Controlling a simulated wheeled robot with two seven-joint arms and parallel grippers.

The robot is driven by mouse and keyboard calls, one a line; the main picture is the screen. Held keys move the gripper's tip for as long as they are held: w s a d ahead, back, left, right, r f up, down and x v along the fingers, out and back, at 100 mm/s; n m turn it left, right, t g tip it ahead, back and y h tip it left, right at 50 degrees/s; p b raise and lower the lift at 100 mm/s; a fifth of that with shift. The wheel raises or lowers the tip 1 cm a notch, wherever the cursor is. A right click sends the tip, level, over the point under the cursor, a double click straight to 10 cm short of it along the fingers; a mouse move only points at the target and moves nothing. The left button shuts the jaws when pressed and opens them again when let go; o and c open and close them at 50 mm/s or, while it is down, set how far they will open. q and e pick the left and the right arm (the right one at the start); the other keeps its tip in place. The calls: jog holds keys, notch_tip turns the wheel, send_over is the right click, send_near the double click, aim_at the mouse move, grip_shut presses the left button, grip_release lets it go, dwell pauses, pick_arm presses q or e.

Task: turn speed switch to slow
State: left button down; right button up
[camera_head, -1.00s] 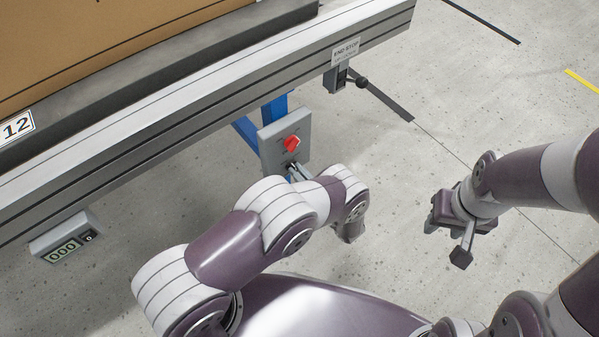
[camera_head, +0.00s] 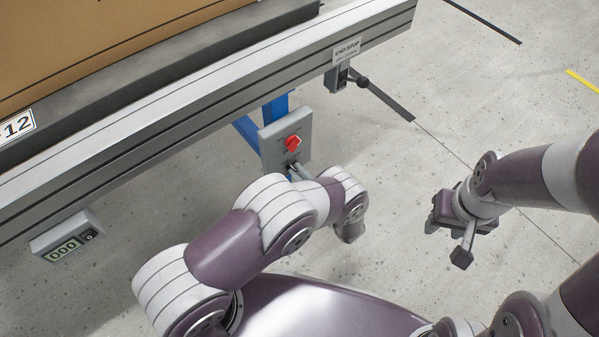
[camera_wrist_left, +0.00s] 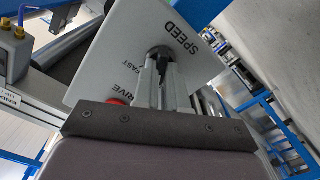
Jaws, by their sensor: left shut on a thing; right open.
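The grey switch panel (camera_head: 273,148) hangs below the conveyor's side rail in the head view. The red drive switch (camera_head: 292,143) sits on its upper part. In the left wrist view, the panel (camera_wrist_left: 105,50) shows the words SPEED and FAST, and part of DRIVE. The black speed switch (camera_wrist_left: 160,53) is between the fingers of my left gripper (camera_wrist_left: 162,66), which is shut on it. In the head view my left gripper (camera_head: 296,171) is at the panel's lower edge. The switch's pointing direction is hidden. My right gripper (camera_head: 452,238) is open and empty, over the floor.
The conveyor rail (camera_head: 210,105) runs diagonally above the panel, with a cardboard box (camera_head: 90,40) on the belt. An end-stop lever (camera_head: 361,83) hangs to the right. A counter box (camera_head: 66,238) reading 000 is at lower left. The floor at right is clear.

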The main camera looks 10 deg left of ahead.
pick_arm(q)
jog(key=c, duration=1.2)
grip_release()
jog(key=p+v, duration=0.2)
jog(key=v, duration=1)
jog(key=shift+s+d+p, duration=0.25)
jog(key=shift+s+p, duration=0.05)
